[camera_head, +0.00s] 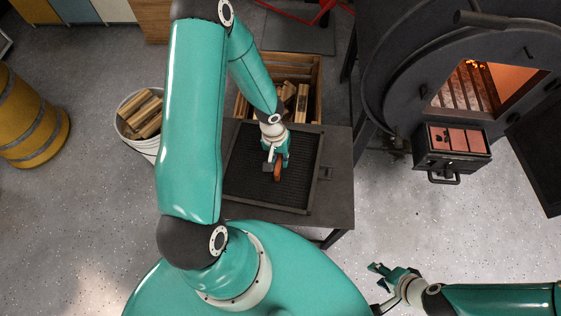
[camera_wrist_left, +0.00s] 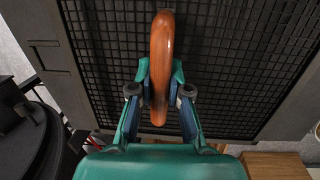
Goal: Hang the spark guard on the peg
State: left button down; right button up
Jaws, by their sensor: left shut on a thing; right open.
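The spark guard (camera_head: 245,185) is a dark framed mesh panel lying flat at the dark table, with a brown wooden handle (camera_head: 278,172). A small tab (camera_head: 326,173) shows at its right edge. My left gripper (camera_head: 276,160) is shut on the handle from above. In the left wrist view the handle (camera_wrist_left: 162,60) stands between the two fingers, with the mesh (camera_wrist_left: 230,60) behind it. I cannot tell whether the guard touches the table. My right gripper (camera_head: 379,288) is open and empty at the lower right, away from the guard. I cannot make out the peg.
The dark table (camera_head: 338,205) is under the guard. A wooden crate of logs (camera_head: 318,90) stands behind it, and a white bucket of logs (camera_head: 138,138) to the left. The barrel stove (camera_head: 400,105) with a glowing opening is at right, with a drawer-like box (camera_head: 452,150) in front.

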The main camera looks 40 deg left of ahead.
pick_arm(q)
jog(key=shift+f, duration=0.85)
pick_arm(e)
jog(key=shift+f, duration=0.55)
pick_arm(q)
jog(key=shift+f+b, duration=0.1)
jog(key=shift+b, duration=0.25)
jog(key=c, duration=1.1)
grip_release()
pick_arm(e)
jog(key=shift+f, duration=0.1)
